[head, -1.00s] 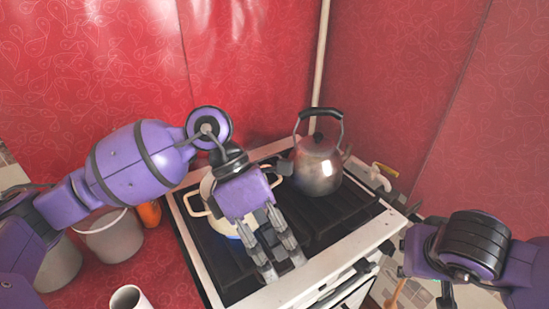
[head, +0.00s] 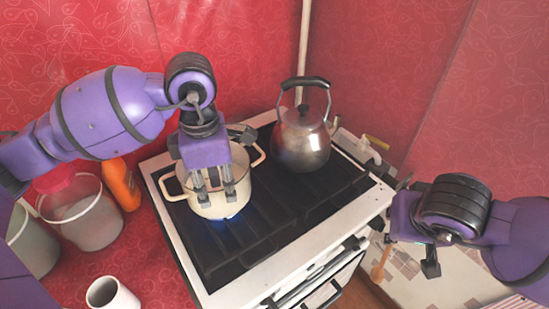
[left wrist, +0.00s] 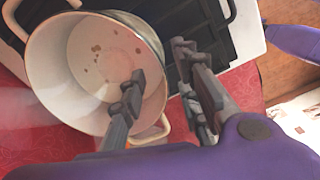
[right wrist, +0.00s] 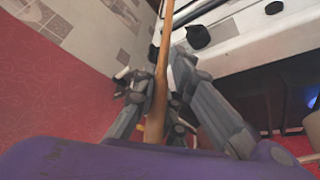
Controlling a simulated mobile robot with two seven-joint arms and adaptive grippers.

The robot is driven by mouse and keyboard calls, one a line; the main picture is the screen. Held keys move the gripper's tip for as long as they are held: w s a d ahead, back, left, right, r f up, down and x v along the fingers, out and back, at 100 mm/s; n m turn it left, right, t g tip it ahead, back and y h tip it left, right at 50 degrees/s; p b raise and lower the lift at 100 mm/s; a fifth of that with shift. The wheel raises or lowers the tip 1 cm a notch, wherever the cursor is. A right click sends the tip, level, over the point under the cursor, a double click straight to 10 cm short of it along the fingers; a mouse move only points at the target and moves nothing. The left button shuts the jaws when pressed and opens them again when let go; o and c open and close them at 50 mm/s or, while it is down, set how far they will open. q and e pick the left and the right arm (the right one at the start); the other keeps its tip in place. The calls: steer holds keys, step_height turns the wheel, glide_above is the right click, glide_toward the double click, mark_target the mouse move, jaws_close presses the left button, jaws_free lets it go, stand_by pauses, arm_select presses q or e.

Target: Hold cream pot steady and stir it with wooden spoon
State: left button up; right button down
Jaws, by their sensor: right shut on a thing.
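The cream pot (head: 242,190) stands on the stove at the left, with two side handles. In the left wrist view the pot (left wrist: 62,75) shows a pale inside with several brown specks. My left gripper (head: 214,190) is open at the pot's near side. In the left wrist view one finger of this gripper (left wrist: 165,95) overlaps the pot's opening and the other lies outside the rim; contact cannot be told. My right gripper (right wrist: 158,88) is shut on the wooden spoon (right wrist: 163,50). The spoon (head: 380,264) hangs right of the stove in the head view, its upper part hidden.
A steel kettle (head: 302,145) stands on the stove right of the pot. A blue flame (head: 220,223) shows under the pot. The stove's front is clear.

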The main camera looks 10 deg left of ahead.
mark_target(223, 216)
arm_select(q)
steer(key=shift+f, duration=1.85)
jaws_close()
steer(key=shift+w+r, duration=0.1)
